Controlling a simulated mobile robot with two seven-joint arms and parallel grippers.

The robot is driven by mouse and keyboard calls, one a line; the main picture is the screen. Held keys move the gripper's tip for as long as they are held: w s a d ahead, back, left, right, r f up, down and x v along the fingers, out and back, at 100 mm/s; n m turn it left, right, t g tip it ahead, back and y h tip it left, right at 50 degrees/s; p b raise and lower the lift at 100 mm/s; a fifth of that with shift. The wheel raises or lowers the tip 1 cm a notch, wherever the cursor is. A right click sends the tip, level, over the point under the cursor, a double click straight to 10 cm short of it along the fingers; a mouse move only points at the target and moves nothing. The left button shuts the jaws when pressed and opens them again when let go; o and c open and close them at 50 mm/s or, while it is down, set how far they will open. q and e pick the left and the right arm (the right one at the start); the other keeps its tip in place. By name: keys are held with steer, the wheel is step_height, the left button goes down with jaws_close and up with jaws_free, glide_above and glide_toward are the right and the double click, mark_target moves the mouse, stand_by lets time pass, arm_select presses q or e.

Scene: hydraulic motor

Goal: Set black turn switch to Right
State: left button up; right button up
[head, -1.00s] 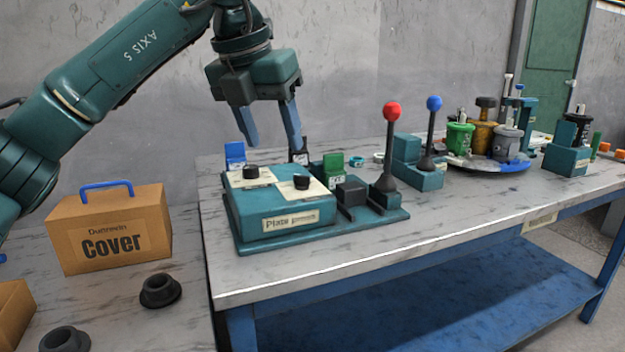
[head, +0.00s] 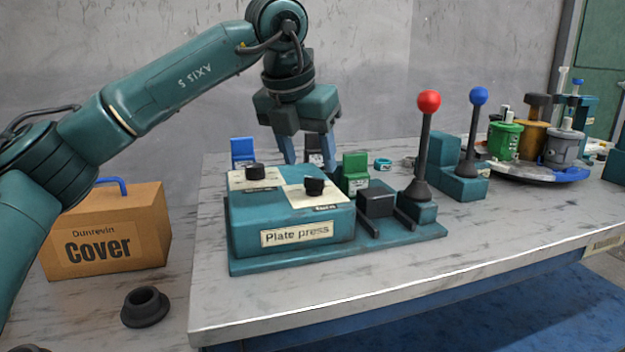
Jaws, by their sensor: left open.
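The teal plate press box (head: 290,222) stands on the table with two black turn knobs on its top. The left knob (head: 255,171) and the right knob (head: 314,186) each sit on a pale label plate; their pointing direction is too small to read. Behind the box stand a blue block (head: 243,150), a small black piece with a pale label (head: 314,157) and a green block (head: 355,168). My left gripper (head: 310,158) points down, open and empty. Its blue fingers appear either side of the black piece, partly hiding it; contact cannot be told. My right gripper is out of view.
A red-ball lever (head: 428,102) and a blue-ball lever (head: 478,97) rise to the right. A round tray (head: 520,172) with several canisters stands farther right. A cardboard Cover box (head: 110,235) is at the left. The table front (head: 450,275) is clear.

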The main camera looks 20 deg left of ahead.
mark_target(314, 178)
arm_select(q)
steer(key=shift+b+x, duration=0.35)
steer(key=shift+x, duration=1.65)
steer(key=shift+c, duration=0.4)
steer(key=shift+r, duration=0.1)
steer(key=c, duration=0.9)
